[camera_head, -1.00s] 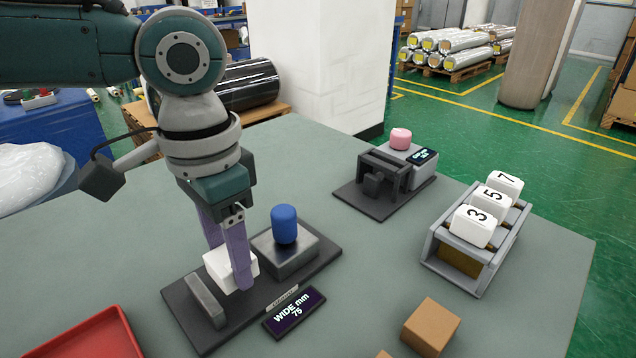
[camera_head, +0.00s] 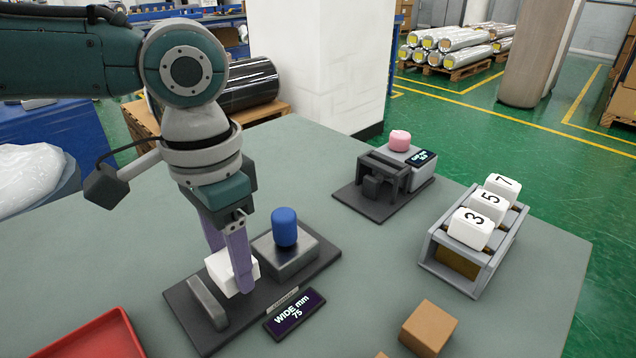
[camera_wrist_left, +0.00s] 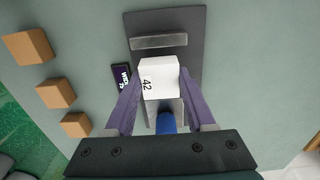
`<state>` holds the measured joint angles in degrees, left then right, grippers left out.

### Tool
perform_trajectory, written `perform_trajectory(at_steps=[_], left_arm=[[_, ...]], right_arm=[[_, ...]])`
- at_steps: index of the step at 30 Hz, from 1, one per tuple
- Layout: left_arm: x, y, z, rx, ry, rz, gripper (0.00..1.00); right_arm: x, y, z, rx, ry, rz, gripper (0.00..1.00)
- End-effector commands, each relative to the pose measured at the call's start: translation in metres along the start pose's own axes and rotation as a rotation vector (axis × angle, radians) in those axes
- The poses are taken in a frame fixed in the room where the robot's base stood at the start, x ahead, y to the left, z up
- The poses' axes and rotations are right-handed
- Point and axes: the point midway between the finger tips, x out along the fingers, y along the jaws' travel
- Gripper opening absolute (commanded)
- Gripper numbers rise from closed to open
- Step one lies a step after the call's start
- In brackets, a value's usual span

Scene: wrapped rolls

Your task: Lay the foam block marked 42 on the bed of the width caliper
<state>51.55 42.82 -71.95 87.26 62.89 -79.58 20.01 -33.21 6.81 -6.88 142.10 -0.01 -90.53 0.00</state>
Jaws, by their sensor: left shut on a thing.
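The white foam block marked 42 (camera_head: 222,272) is between the fingers of my left gripper (camera_head: 231,274), which is shut on it. Its 42 face shows in the left wrist view (camera_wrist_left: 147,84). The width caliper (camera_head: 328,254) is a dark plate with an upright grey bar at one end and a grey block with a blue knob (camera_head: 284,226) at the other. The foam block is low over the bed, between the bar and the knob block. I cannot tell whether its underside touches the bed. The caliper's display (camera_head: 295,313) reads WIDE mm 75. My right gripper is out of view.
A grey rack (camera_head: 452,264) holds white blocks marked 3, 5 and 7. Another gauge with a pink knob (camera_head: 400,140) stands farther back. A brown block (camera_head: 430,327) lies near the front, and a red tray (camera_head: 95,338) is at front left.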

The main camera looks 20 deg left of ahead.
Motion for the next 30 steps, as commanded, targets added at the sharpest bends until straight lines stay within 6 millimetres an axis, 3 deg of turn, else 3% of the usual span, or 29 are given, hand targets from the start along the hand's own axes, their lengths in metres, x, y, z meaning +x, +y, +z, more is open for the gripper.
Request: perform_trajectory(at_steps=[16,26,27,30], left_arm=[[0.025,0.000,0.000,0.000,0.000,0.000,0.02],[0.027,0.000,0.000,0.000,0.000,0.000,0.02],[0.027,0.000,0.000,0.000,0.000,0.000,0.57],[0.027,0.000,0.000,0.000,0.000,0.000,0.68]], right_arm=[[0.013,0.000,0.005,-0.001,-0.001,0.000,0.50],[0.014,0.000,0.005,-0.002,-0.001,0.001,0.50],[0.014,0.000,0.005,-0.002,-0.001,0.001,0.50],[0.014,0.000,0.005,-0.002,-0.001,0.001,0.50]])
